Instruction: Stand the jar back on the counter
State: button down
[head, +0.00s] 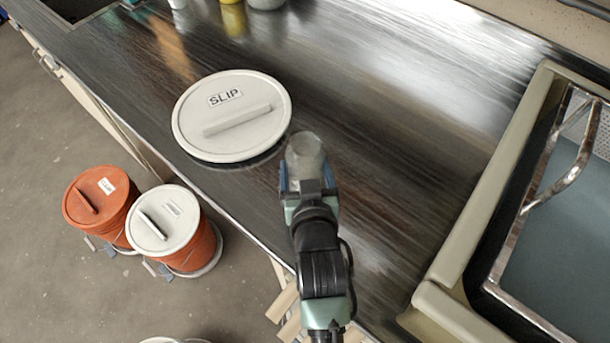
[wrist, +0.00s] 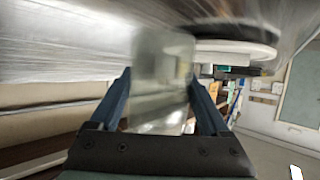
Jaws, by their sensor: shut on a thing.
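The jar (head: 304,152) is a pale, see-through cylinder at the middle of the head view, just right of the large SLIP lid. It also shows in the wrist view (wrist: 163,60), standing between the two blue fingers. My gripper (head: 307,180) reaches over the counter (head: 400,130) from the front edge and is shut on the jar; it also shows in the wrist view (wrist: 160,82). The jar looks about upright in the head view. I cannot tell whether its base touches the counter. The fingers hide part of its lower side.
The SLIP lid (head: 231,115) lies close to the jar on the left. Two orange buckets with lids, one red (head: 97,195) and one white (head: 163,220), stand on the floor. A sink (head: 450,300) is at right. The counter behind and right of the jar is clear.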

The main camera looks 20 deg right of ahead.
jog(key=shift+f, duration=1.8)
jog(key=shift+f, duration=0.2)
grip_release()
jog(key=shift+r, duration=0.2)
jog(key=v, duration=1.2)
jog(key=shift+b, duration=0.35)
